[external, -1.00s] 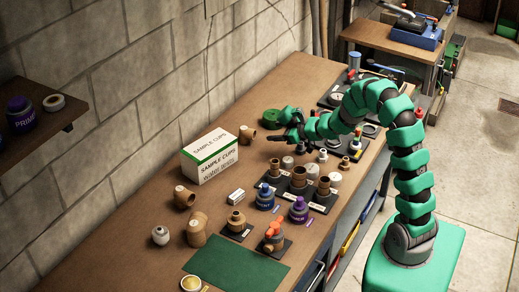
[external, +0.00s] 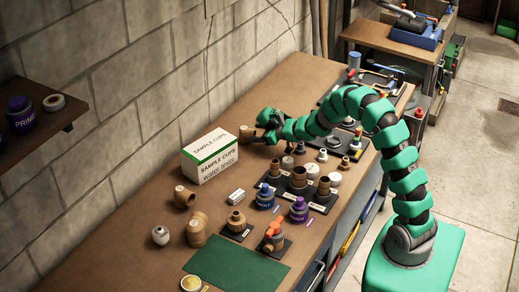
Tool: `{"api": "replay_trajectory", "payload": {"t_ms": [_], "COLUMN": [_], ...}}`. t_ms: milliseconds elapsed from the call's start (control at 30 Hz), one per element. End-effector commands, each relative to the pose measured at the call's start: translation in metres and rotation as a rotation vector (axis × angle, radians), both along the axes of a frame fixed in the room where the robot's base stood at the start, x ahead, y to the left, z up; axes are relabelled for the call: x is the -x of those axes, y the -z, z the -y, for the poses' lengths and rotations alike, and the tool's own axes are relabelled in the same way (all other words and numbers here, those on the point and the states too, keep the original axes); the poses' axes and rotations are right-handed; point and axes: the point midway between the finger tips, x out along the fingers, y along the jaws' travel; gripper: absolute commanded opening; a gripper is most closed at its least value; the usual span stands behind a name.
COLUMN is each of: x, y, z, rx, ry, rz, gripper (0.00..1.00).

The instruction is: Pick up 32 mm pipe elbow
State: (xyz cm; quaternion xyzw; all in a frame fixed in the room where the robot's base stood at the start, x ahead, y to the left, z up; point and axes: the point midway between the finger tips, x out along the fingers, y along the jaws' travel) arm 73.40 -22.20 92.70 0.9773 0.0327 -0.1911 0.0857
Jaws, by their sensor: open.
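A small tan pipe elbow (external: 245,133) sits on the bench just right of the sample cups box. Other tan fittings (external: 184,197) and a larger one (external: 197,229) stand nearer the camera; size marks are too small to read, so I cannot tell which is 32 mm. My gripper (external: 257,135) is low over the bench, open, at the right side of the small elbow. I cannot tell whether its fingers touch or surround the elbow; the fingers are small and dark here.
The white and green sample cups box (external: 211,158) stands close to the left, in front of the block wall (external: 160,80). Fittings on black stands (external: 298,188) and purple-capped and blue jars crowd the bench middle. A green mat (external: 236,264) lies bare at the front.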

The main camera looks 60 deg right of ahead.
Motion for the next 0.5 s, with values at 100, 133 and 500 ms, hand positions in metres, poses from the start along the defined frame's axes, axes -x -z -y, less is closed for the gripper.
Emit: {"api": "replay_trajectory", "payload": {"t_ms": [100,133,500], "x": [-0.014,-0.018,-0.042], "y": [0.004,0.004,0.013], "z": [-0.002,-0.002,-0.003], "rx": [0.001,0.002,0.001], "ry": [-0.001,-0.001,-0.001], "rz": [0.0,0.001,0.002], "gripper": [0.64,0.64,0.64]}}
